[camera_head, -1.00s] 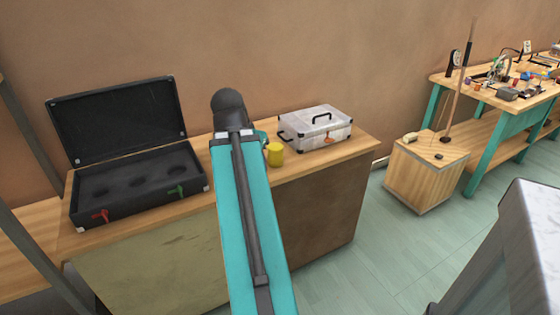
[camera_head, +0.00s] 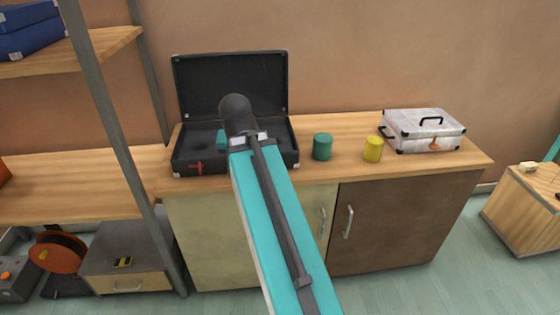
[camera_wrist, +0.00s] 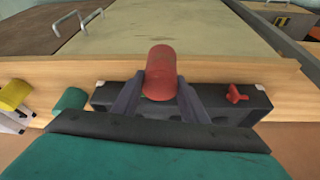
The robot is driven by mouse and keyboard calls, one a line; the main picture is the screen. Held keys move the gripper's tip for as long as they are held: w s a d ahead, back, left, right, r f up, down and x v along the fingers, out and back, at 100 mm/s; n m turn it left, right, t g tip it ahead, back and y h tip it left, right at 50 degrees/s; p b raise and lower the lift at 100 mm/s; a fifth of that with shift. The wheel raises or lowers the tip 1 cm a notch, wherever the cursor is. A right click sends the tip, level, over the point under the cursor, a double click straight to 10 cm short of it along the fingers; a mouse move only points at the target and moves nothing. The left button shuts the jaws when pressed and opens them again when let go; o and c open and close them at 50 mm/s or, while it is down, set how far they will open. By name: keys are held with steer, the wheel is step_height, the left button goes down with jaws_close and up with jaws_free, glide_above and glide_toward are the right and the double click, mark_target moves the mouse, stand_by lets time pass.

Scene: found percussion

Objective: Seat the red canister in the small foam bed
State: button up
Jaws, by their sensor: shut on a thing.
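The red canister (camera_wrist: 160,72) is between the two dark fingers of my gripper (camera_wrist: 161,84) in the wrist view, and the gripper is shut on it. In that view the canister overlaps the front of the black case (camera_wrist: 208,98); I cannot tell its height above the case. In the head view the open black case (camera_head: 285,155) stands on the cabinet top, its lid raised against the wall. My arm covers its middle, hiding the gripper, the canister and most of the foam recesses. I cannot pick out the small foam bed.
A teal canister (camera_head: 322,147) and a yellow canister (camera_head: 373,149) stand right of the case. A silver case (camera_head: 424,133) is further right. The raised lid (camera_head: 230,82) stands behind the foam. A grey shelf post (camera_head: 108,110) rises at the left. A red latch (camera_head: 196,167) sits on the case front.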

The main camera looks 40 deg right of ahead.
steer(key=w+a+f+n+y, duration=0.1)
steer(key=w+a+n, duration=0.2)
steer(key=a, duration=0.4)
steer(key=w+a+f+n+y+b, duration=0.1)
steer(key=w+a+n+y, duration=0.1)
steer(key=a+n, duration=0.4)
steer(key=w+a+f+n+y+b, duration=0.1)
steer(key=w+a+n, duration=0.3)
steer(key=a, duration=0.6)
steer(key=shift+w+a+f+n+t+y, duration=0.2)
steer(key=shift+n+t+y, duration=0.1)
steer(key=shift+n+y, duration=0.3)
